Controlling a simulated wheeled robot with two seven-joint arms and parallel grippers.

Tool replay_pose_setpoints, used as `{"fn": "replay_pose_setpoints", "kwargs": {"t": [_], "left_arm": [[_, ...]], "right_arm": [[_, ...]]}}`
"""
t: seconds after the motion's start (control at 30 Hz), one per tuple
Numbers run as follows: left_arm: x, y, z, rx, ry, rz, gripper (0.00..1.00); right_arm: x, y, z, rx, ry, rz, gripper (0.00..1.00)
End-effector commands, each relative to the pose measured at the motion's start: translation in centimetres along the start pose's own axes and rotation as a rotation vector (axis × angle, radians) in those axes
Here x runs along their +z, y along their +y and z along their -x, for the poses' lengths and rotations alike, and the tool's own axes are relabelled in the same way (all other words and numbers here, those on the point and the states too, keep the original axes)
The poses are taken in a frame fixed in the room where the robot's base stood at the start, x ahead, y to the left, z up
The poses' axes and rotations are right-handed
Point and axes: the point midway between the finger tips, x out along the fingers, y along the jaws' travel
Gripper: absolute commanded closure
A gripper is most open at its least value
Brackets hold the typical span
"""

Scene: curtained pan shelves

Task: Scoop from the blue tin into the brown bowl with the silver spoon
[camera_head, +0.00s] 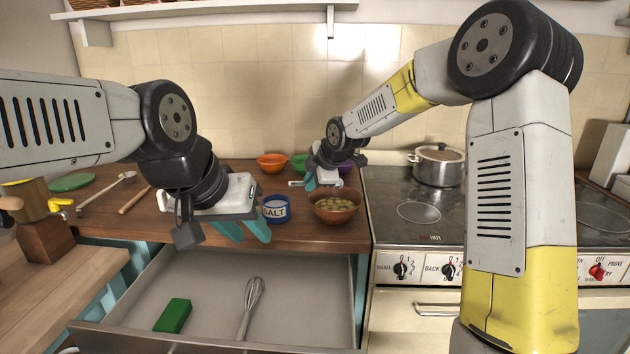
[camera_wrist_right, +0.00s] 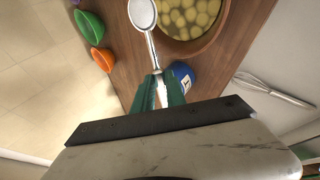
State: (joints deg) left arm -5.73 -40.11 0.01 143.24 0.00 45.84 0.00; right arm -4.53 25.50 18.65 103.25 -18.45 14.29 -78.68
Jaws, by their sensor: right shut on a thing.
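The silver spoon (camera_wrist_right: 143,14) is held between the green fingers of my right gripper (camera_wrist_right: 160,88). Its scoop looks pale, and I cannot tell whether anything lies in it. In the wrist view the scoop appears beside the rim of the brown bowl (camera_wrist_right: 222,35), which holds pale round pieces in liquid. The bowl (camera_head: 337,214) stands on the counter in the head view, with my right gripper (camera_head: 311,181) behind it to the left. The blue tin (camera_head: 276,210), labelled SALT, stands left of the bowl; it also shows in the wrist view (camera_wrist_right: 184,76). My left gripper (camera_head: 245,231) is open and empty, left of the tin.
Orange (camera_head: 271,162) and green (camera_head: 299,162) bowls stand behind on the counter (camera_head: 140,217). An open drawer (camera_head: 210,285) with a green block (camera_head: 173,315) and a whisk (camera_head: 250,305) lies in front. The stove (camera_head: 418,212) with a pot (camera_head: 440,166) is at right.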

Motion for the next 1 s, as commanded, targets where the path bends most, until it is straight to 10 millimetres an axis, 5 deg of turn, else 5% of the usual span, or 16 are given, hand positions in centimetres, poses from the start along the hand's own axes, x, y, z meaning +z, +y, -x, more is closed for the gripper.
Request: {"fn": "replay_pose_setpoints", "kwargs": {"t": [1.0], "left_arm": [[0.00,0.00,0.00,0.000,0.000,0.000,0.65]], "right_arm": [[-0.01,-0.60,-0.07,0.261,0.001,0.001,1.00]]}}
